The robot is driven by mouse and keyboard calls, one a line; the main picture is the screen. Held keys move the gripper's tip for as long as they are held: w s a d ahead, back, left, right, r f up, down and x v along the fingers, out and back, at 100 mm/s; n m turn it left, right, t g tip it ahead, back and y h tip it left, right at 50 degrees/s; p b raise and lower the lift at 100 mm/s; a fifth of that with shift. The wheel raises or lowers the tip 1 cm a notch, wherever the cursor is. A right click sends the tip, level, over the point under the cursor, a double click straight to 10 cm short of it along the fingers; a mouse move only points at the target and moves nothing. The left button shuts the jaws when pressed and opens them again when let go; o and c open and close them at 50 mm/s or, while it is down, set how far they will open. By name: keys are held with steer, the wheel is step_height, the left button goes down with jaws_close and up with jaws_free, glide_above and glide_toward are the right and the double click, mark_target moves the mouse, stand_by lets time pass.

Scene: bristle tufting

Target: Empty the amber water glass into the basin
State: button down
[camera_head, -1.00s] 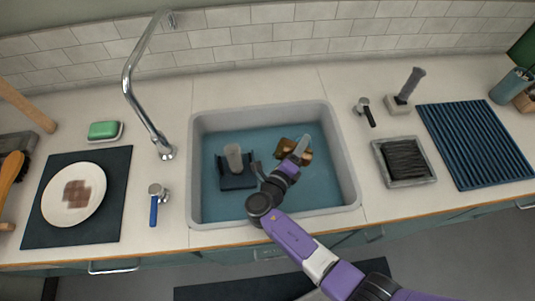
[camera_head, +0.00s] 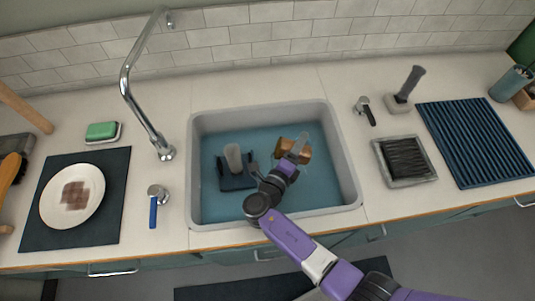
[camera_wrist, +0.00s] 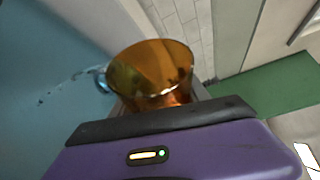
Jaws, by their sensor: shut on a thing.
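The amber glass (camera_head: 284,145) is in my gripper (camera_head: 298,150), held over the right part of the basin (camera_head: 343,150). In the head view the glass lies tipped on its side, partly hidden by the gripper. In the wrist view the amber glass (camera_wrist: 150,72) fills the middle, just beyond the gripper (camera_wrist: 160,112). Clear bluish water (camera_wrist: 75,82) shows as a streak and drops at the left of its rim, over the blue basin floor (camera_wrist: 40,70). How much water is left inside I cannot tell.
A dark caddy (camera_head: 236,181) with a grey upright piece stands in the basin, left of my gripper. The tall faucet (camera_head: 130,90) rises behind left. A plate (camera_head: 72,196) lies on a dark mat; a ribbed blue mat (camera_head: 475,145) lies at right.

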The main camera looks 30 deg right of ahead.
steer(key=shift+w+a+r+n, duration=0.3)
steer(key=shift+a+r+n, duration=0.2)
steer(key=shift+n, duration=0.1)
stand_by(0.4)
